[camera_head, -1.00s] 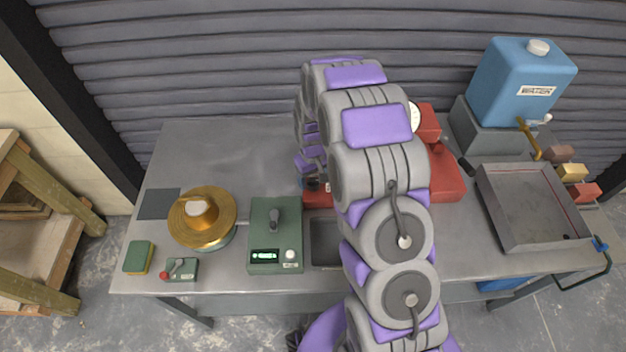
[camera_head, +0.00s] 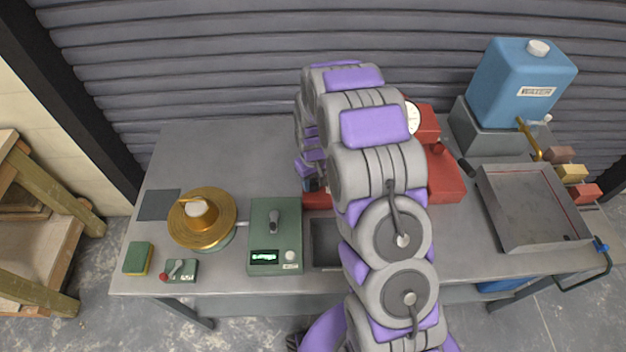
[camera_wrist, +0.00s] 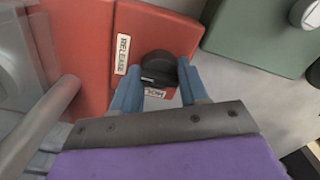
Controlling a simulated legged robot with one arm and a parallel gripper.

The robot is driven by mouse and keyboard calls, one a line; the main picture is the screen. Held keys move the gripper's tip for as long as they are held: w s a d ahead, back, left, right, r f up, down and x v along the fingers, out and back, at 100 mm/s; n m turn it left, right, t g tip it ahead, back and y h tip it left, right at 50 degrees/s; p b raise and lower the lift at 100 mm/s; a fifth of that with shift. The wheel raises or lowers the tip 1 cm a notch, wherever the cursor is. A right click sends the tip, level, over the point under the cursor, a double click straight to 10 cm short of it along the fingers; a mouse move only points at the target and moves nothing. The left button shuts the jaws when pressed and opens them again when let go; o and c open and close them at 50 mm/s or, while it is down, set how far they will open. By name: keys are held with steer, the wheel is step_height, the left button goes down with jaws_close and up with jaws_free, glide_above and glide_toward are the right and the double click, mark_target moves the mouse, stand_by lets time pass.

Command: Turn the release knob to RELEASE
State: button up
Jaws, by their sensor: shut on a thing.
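The release knob (camera_wrist: 158,63) is a round black knob on a red panel (camera_wrist: 166,28) in the wrist view. A white label reading RELEASE (camera_wrist: 122,54) is left of the knob. A second white label (camera_wrist: 154,92), seen upside down and partly covered, lies just below it and seems to read HOLD. My gripper (camera_wrist: 159,76) has its blue fingers on either side of the knob and is shut on it. The knob's pointer direction is hard to make out. In the head view my arm mostly hides the gripper and the knob.
A green box with a lit display (camera_head: 264,257) stands left of the red machine (camera_head: 446,180). A brass dish device (camera_head: 203,222) is farther left. A grey tray (camera_head: 530,208) and a blue water tank (camera_head: 520,85) are at the right. The back left tabletop is clear.

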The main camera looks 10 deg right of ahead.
mark_target(313, 181)
steer(key=shift+m+p, duration=0.35)
steer(key=shift+m, duration=0.15)
steer(key=shift+c, duration=0.2)
steer(key=o, duration=1.1)
steer(key=shift+c, duration=0.2)
steer(key=shift+r, duration=0.15)
step_height(313, 181, up, 17)
steer(key=p, duration=0.1)
